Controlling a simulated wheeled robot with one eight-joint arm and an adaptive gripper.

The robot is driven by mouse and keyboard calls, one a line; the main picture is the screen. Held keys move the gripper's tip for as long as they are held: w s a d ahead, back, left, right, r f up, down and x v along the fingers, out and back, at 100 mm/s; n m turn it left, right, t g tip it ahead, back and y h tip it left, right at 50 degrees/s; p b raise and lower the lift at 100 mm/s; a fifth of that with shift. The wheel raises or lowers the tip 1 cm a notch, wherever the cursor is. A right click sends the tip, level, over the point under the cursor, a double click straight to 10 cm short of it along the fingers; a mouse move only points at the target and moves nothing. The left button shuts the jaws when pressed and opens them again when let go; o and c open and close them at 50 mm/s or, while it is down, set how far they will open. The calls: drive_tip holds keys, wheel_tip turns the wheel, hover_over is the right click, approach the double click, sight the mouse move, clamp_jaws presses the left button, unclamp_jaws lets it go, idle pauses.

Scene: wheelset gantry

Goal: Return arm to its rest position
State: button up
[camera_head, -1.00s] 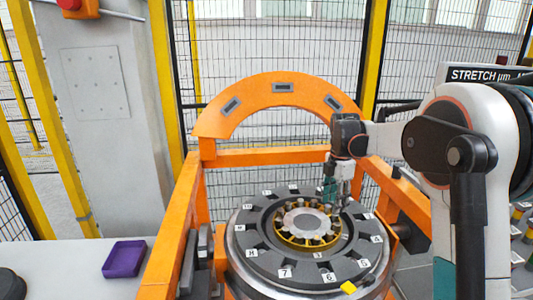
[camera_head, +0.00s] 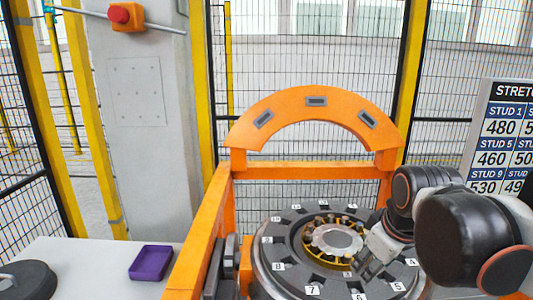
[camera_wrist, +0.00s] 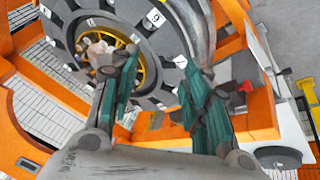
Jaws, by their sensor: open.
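My gripper (camera_head: 366,262) hangs over the right side of the dark numbered ring (camera_head: 292,272), at the lower right of the head view. In the wrist view my gripper (camera_wrist: 160,88) shows two green fingers spread apart with nothing between them. The numbered ring (camera_wrist: 150,50) lies beyond the fingers, with its yellow-rimmed hub (camera_wrist: 135,68) partly behind the left finger. In the head view the hub (camera_head: 335,238) sits at the ring's centre. My arm covers the ring's right edge.
An orange gantry frame (camera_head: 310,98) arches behind the ring. A purple tray (camera_head: 151,262) stands on the pale table at left. A red button on an orange box (camera_head: 127,17) is on the pillar. A stud value board (camera_head: 505,130) is at right. Mesh fencing closes the back.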

drive_tip(key=s+a+f+m+t+b, duration=0.1)
drive_tip(key=s+a+f+m+t, duration=0.1)
drive_tip(key=s+f+m, duration=0.4)
drive_tip(key=s, duration=0.3)
drive_tip(key=shift+s, duration=0.35)
